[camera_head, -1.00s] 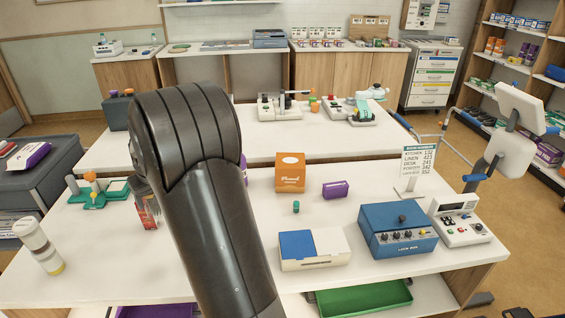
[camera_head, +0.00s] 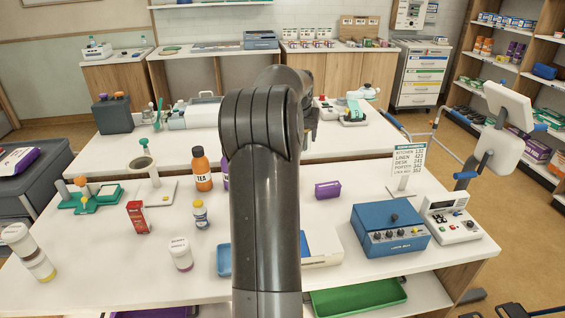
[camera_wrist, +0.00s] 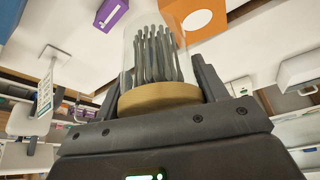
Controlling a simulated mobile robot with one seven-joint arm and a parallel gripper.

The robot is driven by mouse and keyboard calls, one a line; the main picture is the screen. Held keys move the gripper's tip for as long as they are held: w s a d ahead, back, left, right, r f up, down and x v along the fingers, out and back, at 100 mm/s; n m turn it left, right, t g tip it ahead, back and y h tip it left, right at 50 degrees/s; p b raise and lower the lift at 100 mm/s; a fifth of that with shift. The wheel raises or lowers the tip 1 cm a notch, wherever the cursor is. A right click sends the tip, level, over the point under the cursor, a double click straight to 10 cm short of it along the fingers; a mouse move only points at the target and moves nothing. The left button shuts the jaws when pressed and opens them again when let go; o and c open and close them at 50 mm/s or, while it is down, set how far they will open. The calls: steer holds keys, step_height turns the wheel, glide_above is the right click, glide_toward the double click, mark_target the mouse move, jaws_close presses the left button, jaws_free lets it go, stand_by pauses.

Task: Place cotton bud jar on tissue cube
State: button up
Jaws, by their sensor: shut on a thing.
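In the wrist view, my gripper (camera_wrist: 155,88) is shut on the cotton bud jar (camera_wrist: 155,60). The jar is clear, with a tan band at the end near the palm and grey buds inside. An orange box with a white oval, which looks like the tissue cube (camera_wrist: 216,37), shows beyond the jar at the top of the wrist view. I cannot tell the gap between jar and box.
A purple box (camera_head: 328,190) lies on the table right of my arm. A blue device (camera_head: 390,230) stands at the right. An orange tea bottle (camera_head: 202,170), a small white-labelled bottle (camera_head: 200,215) and a white jar (camera_head: 181,254) stand left of the arm.

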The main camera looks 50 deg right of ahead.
steer(key=s+d, duration=0.2)
steer(key=s, duration=0.1)
steer(key=shift+m, duration=0.5)
steer(key=shift+w+a+f, duration=0.2)
steer(key=shift+w+f, duration=2.3)
steer(key=shift+w, duration=0.2)
steer(key=shift+w+a+f, duration=0.15)
steer(key=shift+w+f, duration=2.35)
steer(key=shift+w, duration=0.15)
steer(key=o, duration=1)
steer(key=shift+f, duration=0.1)
steer(key=v, duration=1.2)
steer(key=shift+w+a, duration=0.2)
steer(key=shift+a, duration=0.05)
